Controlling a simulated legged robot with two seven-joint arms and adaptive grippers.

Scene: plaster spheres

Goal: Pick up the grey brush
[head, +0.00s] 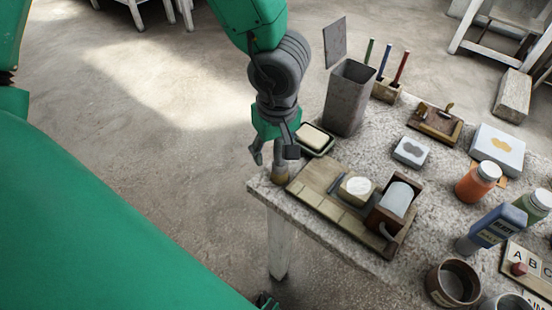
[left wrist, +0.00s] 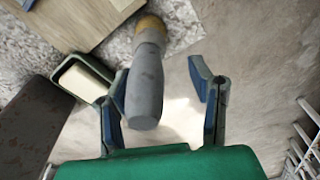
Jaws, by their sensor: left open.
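The grey brush (left wrist: 147,85) has a thick grey handle and a yellowish band near its lower end. It stands about upright at the near left corner of the table, where its lower part (head: 281,174) shows in the head view. My left gripper (head: 275,153) points down over it. In the left wrist view my left gripper (left wrist: 160,88) is open, with the handle between its fingers and closer to the left finger. I cannot tell whether that finger touches it. The brush's bristles are hidden.
A soap dish (head: 316,139) and a tall grey bin (head: 349,99) stand behind. Open floor lies left of the table.

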